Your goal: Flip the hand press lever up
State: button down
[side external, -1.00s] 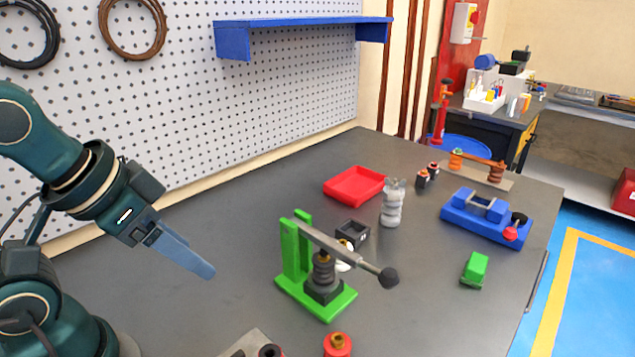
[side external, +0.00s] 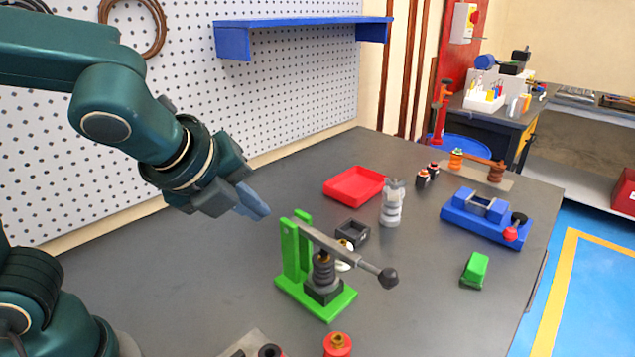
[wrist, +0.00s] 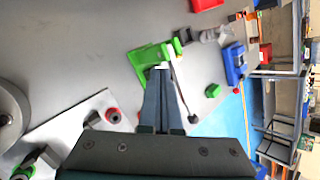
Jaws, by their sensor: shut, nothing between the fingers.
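The hand press (side external: 289,262) has a green frame and base and stands on the dark table. Its grey lever (side external: 335,247) slopes down to the right from the top of the frame and ends in a black ball knob (side external: 388,278). A dark ribbed part sits under the lever on the base. My gripper (side external: 262,210) is shut and empty, above and to the left of the press frame, apart from it. In the wrist view the shut fingers (wrist: 162,72) overlap the press (wrist: 141,60) and partly hide it; the lever knob (wrist: 192,118) shows to their right.
Behind the press are a small black box (side external: 353,233), a red tray (side external: 355,186) and a grey bottle-like part (side external: 392,204). To the right are a blue fixture (side external: 487,218) and a green block (side external: 475,270). A red part (side external: 337,345) lies in front. The left table area is clear.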

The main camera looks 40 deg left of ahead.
jog(key=d+f+m+h, duration=0.1)
jog(key=d+f+m, duration=0.2)
jog(key=d+m, duration=0.3)
jog(key=d+f+m+h, duration=0.1)
jog(key=d+f+m, duration=0.1)
jog(key=d+m, duration=0.5)
jog(key=shift+s+d+f, duration=0.35)
jog(key=shift+d+f, duration=0.05)
jog(key=shift+d, duration=0.85)
jog(key=x, duration=1)
jog(key=shift+w+r, duration=0.35)
jog(key=shift+r, duration=0.75)
jog(key=shift+w+r, duration=0.2)
jog(key=shift+r, duration=0.8)
jog(key=shift+r, duration=0.15)
